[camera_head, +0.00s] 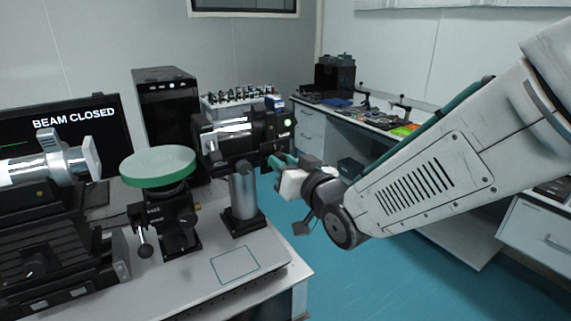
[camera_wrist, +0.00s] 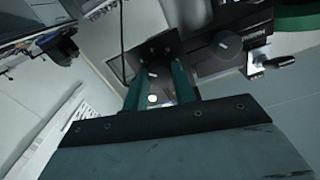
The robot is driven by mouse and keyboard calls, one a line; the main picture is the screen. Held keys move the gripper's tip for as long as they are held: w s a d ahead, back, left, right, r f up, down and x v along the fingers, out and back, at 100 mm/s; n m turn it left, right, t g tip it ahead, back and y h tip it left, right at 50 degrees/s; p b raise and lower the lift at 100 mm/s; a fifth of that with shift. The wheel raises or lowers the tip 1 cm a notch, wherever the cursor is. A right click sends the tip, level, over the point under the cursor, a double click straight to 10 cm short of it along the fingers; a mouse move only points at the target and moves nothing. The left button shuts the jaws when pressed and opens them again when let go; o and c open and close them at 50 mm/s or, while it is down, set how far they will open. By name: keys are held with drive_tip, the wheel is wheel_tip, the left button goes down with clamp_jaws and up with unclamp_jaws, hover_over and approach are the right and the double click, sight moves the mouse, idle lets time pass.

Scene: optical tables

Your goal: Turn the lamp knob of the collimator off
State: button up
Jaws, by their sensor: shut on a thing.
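The collimator (camera_head: 228,133), a silver and black cylinder, stands on a post on the left table.
A green-topped round stage (camera_head: 158,165) stands left of the collimator. A silver-barrelled instrument (camera_head: 50,163) is at far left. The monitor (camera_head: 75,130) reads "BEAM CLOSED". The table front has a bare outlined square (camera_head: 236,264). A cluttered side bench (camera_head: 370,118) lies behind my arm.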

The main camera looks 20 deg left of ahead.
drive_tip(key=n, duration=2.6)
drive_tip(key=shift+n, duration=0.3)
idle(0.4)
drive_tip(key=o, duration=1)
drive_tip(key=shift+s, duration=0.1)
